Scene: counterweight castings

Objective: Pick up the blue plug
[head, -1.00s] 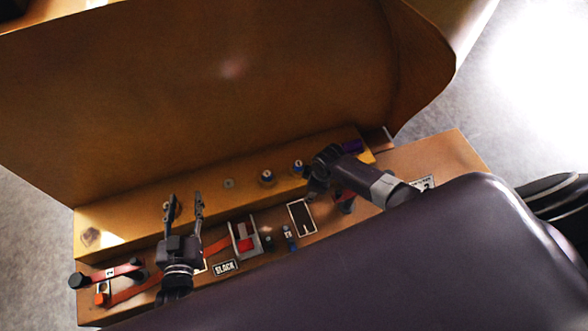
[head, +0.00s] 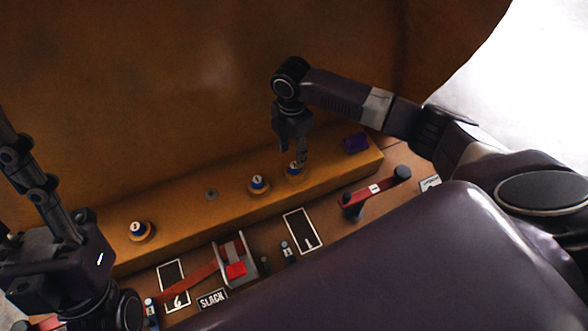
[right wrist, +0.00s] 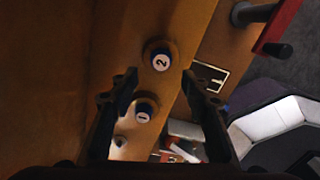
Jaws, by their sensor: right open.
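Several blue plugs with white numbered tops stand in the tan ledge. The rightmost one (head: 294,170) is directly beneath my right gripper (head: 292,150). A second blue plug (head: 259,184) is just left of it, and another (head: 141,230) is far left. In the right wrist view, the plug marked 2 (right wrist: 161,60) lies beyond the gap between the open, empty fingers (right wrist: 162,85). The plug marked 1 (right wrist: 143,112) is nearer the left finger. Contact cannot be made out.
A purple block (head: 357,143) sits at the ledge's right end. A red bar with a black knob (head: 375,188), a black card (head: 303,229), a red clamp-like part (head: 236,268) and a SLACK label (head: 212,300) lie in front. A tall brown wall rises behind the ledge.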

